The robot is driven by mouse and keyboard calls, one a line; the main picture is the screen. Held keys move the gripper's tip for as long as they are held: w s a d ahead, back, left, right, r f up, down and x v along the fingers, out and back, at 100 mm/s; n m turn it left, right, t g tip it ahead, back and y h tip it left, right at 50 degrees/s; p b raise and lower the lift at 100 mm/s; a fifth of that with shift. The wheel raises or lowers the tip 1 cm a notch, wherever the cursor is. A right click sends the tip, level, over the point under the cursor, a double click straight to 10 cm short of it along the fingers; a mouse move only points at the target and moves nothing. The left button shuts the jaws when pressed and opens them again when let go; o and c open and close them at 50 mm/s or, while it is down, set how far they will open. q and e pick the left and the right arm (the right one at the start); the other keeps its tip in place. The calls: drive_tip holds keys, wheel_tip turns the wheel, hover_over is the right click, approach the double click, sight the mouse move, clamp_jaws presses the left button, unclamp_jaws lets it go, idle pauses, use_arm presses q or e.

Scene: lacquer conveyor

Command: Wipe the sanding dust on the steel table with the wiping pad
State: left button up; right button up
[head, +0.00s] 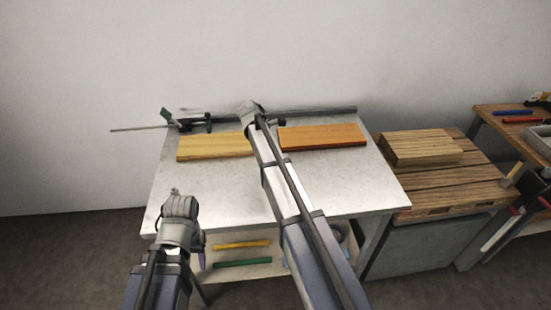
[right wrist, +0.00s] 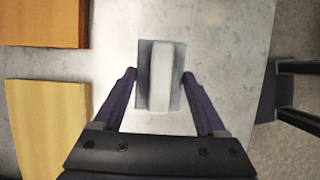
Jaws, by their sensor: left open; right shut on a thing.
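The wiping pad (right wrist: 174,90) is a grey block with a pale raised grip; it shows in the right wrist view. My right gripper (right wrist: 160,88) has its two purple fingers either side of it and is shut on it, over the steel table. In the head view my right arm reaches over the steel table (head: 220,198) and hides that gripper and the pad. My left gripper (head: 202,257) is open, low at the table's front left; only part of a purple finger shows. Faint mottling shows on the steel, but I cannot tell clearly which is sanding dust.
A yellow board (head: 214,146) and an orange board (head: 322,136) lie toward the table's back. A clamp (head: 195,123) stands at the back left. Coloured bars lie on a lower shelf (head: 262,271). A wooden bench (head: 450,188) with a timber block (head: 420,148) stands right.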

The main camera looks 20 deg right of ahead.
drive_tip(key=shift+r+p, duration=1.55)
drive_tip(key=shift+r, duration=0.05)
drive_tip(key=shift+f, duration=0.1)
